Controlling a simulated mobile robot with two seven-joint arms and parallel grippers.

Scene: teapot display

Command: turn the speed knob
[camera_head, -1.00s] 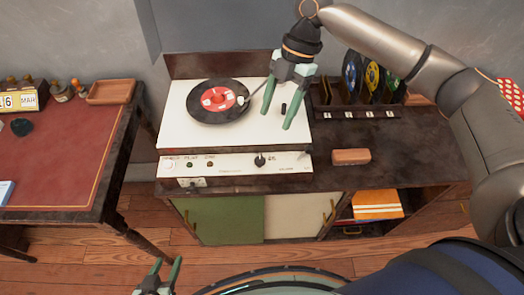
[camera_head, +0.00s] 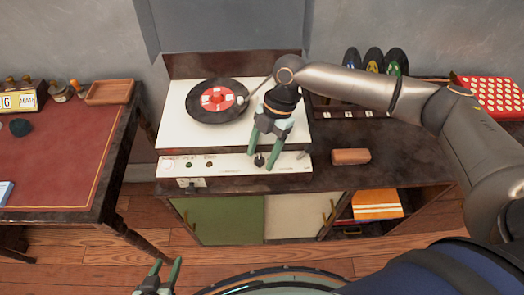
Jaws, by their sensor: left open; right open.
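A white record player (camera_head: 176,128) stands on the dark cabinet, with a black record with a red label (camera_head: 218,100) on its platter. Its front panel (camera_head: 220,172) carries small knobs at the left and a larger black knob (camera_head: 260,160) right of centre. The labels are too small to read surely, so I cannot tell which is the speed knob. My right gripper (camera_head: 261,158) is open, fingers pointing down, with the larger black knob between its fingertips. I cannot tell whether they touch it. My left gripper (camera_head: 164,275) is open and empty at the bottom edge, far from the player.
A brown block (camera_head: 351,156) lies on the cabinet right of the player. A rack of records (camera_head: 374,66) stands behind my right arm. The desk (camera_head: 60,165) at left holds a wooden tray (camera_head: 110,92). The tonearm lies just behind my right gripper.

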